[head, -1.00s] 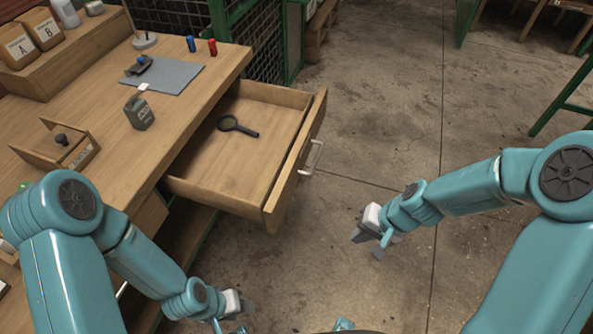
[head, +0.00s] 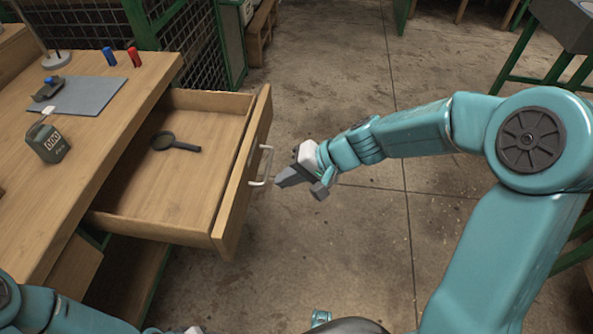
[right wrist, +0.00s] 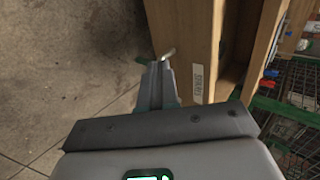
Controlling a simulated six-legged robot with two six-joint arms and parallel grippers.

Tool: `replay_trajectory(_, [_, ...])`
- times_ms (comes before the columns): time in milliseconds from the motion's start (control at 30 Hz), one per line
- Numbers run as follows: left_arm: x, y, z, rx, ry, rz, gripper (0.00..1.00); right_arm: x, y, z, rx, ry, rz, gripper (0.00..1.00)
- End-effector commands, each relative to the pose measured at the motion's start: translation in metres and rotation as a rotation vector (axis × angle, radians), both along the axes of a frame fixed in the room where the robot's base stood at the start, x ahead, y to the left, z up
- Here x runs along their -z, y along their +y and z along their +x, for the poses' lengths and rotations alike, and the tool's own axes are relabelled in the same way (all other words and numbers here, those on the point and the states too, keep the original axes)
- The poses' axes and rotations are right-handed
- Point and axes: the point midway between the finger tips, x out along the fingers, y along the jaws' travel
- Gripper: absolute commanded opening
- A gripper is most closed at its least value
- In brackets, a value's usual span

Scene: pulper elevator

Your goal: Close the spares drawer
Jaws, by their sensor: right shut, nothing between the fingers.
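The spares drawer (head: 172,195) is pulled well out of the wooden workbench (head: 95,125). A dark magnifying glass (head: 176,143) lies inside it. Its front carries a pale handle (head: 262,166). My right gripper (head: 296,187) is shut and empty, just right of the handle, with its fingertips close to it. In the right wrist view, the shut fingers (right wrist: 160,78) point toward the handle (right wrist: 168,54) on the drawer front (right wrist: 186,45), beside a label (right wrist: 197,82). I cannot tell whether they touch. My left arm shows at the lower left, but its fingers are not visible.
The bench top holds a grey mat (head: 80,97), a dark green device (head: 48,142), and blue (head: 109,57) and red (head: 134,57) items. A green mesh cage (head: 190,50) stands behind. Open concrete floor (head: 345,240) lies right of the drawer.

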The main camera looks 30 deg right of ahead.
Motion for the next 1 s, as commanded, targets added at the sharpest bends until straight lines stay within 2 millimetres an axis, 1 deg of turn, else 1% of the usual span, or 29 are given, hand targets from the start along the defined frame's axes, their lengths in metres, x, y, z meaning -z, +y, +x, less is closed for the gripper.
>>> replay_trajectory(33, [0.006, 0.0, 0.0, 0.0, 0.0, 0.0, 0.45, 0.012, 0.008, 0.004, -0.004, 0.003, -0.001, 0.0])
replay_trajectory(167, [0.013, 0.0, 0.0, 0.0, 0.0, 0.0, 0.45, 0.03, 0.024, 0.016, -0.004, 0.002, 0.0, 0.0])
replay_trajectory(233, [0.008, 0.0, 0.0, 0.0, 0.0, 0.0, 0.45, 0.024, 0.034, 0.024, -0.005, -0.001, -0.002, 0.0])
replay_trajectory(400, [0.006, 0.0, 0.0, 0.0, 0.0, 0.0, 0.45, 0.024, 0.049, 0.036, -0.004, 0.0, -0.001, 0.0])
replay_trajectory(533, [0.006, 0.0, 0.0, 0.0, 0.0, 0.0, 0.45, 0.024, 0.054, 0.04, -0.004, 0.0, -0.001, 0.0])
replay_trajectory(867, [0.006, 0.0, 0.0, 0.0, 0.0, 0.0, 0.45, 0.025, 0.054, 0.041, -0.004, 0.0, -0.001, 0.0])
replay_trajectory(1000, [0.006, 0.0, 0.0, 0.0, 0.0, 0.0, 0.45, 0.025, 0.057, 0.043, -0.005, 0.0, -0.001, 0.0])
